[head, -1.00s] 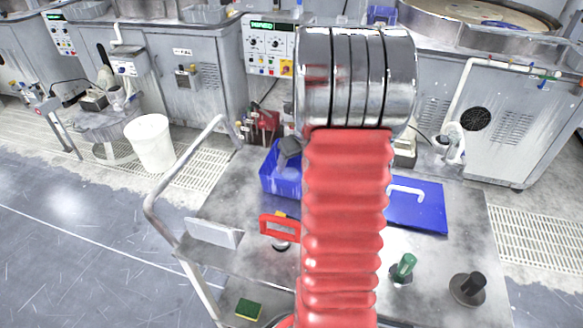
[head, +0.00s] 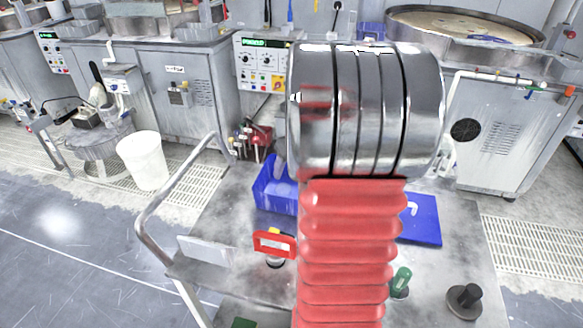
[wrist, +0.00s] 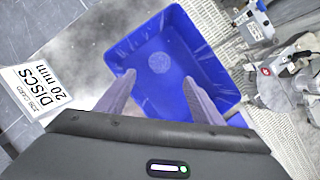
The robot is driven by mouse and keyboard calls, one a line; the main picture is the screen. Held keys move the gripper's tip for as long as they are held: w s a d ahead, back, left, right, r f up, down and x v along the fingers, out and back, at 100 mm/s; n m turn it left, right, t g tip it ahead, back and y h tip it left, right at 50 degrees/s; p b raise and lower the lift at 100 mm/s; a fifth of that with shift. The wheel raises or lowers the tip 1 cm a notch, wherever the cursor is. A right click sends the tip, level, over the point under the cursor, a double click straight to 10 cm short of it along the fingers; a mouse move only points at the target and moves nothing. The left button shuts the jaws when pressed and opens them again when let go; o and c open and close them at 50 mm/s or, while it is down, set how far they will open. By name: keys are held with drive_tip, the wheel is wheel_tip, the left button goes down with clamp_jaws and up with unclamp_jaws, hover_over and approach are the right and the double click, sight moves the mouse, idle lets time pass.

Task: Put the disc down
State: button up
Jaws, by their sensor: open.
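A pale, mottled round patch (wrist: 159,62), which looks like the disc, shows on the floor of a blue tub (wrist: 180,30) in the wrist view. My gripper (wrist: 160,82) is open, its two grey fingers spread wide over the tub with nothing between them. The round patch is beyond the fingertips, apart from them. In the head view the blue tub (head: 272,195) stands on the trolley, partly behind my arm, which hides most of my gripper.
On the trolley are a red-framed item (head: 274,244), a blue sheet (head: 422,222), a green-handled piece (head: 401,280) and a dark knobbed piece (head: 465,300). A white bucket (head: 143,162) stands on the floor.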

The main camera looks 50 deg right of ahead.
idle(0.4)
drive_tip(key=a+r+n, duration=0.4)
drive_tip(key=a+n, duration=0.5)
drive_tip(key=a, duration=0.2)
drive_tip(key=a+r+n, duration=0.5)
drive_tip(key=a+n, duration=0.4)
drive_tip(key=a, duration=0.2)
drive_tip(key=s+a+n, duration=0.6)
drive_tip(key=a+n, duration=0.1)
drive_tip(key=n, duration=0.3)
drive_tip(key=s+a+r+n+t+y, duration=0.1)
drive_tip(key=s+a+n, duration=0.5)
drive_tip(key=n, duration=0.5)
drive_tip(key=shift+a+r, duration=0.25)
drive_tip(key=shift+a, duration=1)
